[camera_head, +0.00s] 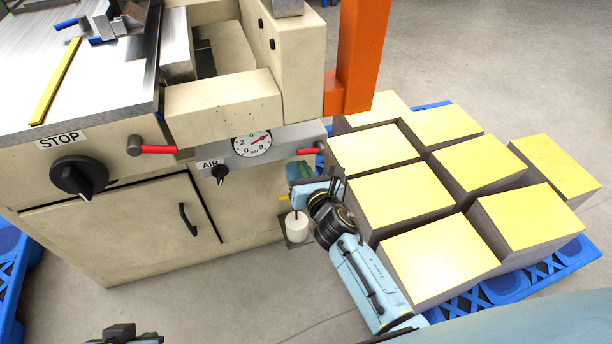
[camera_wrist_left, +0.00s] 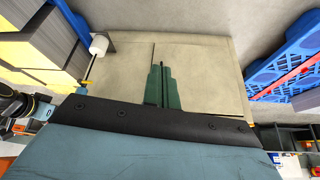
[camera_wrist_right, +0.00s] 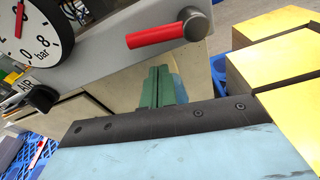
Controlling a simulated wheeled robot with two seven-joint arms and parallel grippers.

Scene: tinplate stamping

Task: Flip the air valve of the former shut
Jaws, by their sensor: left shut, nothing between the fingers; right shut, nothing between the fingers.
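The beige former carries a grey panel (camera_head: 240,158) with a bar gauge (camera_head: 251,145), an AIR label and a black knob (camera_head: 220,174). At the panel's right end a red lever (camera_head: 307,151) lies roughly level; it shows large in the right wrist view (camera_wrist_right: 157,33) with its round grey pivot at its right. My right gripper (camera_head: 300,172) is just below this lever, its green fingers (camera_wrist_right: 158,88) shut and empty, apparently apart from it. My left gripper's green fingers (camera_wrist_left: 160,86) are shut and empty before the cabinet front; the head view shows only part of that arm at the bottom edge.
A second red lever (camera_head: 158,149) and a STOP knob (camera_head: 79,177) are on the left. Yellow-topped blocks (camera_head: 400,195) on a blue pallet (camera_head: 540,272) stand close to my right arm. An orange post (camera_head: 360,50) rises behind. A white cylinder (camera_head: 297,226) hangs below my right gripper.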

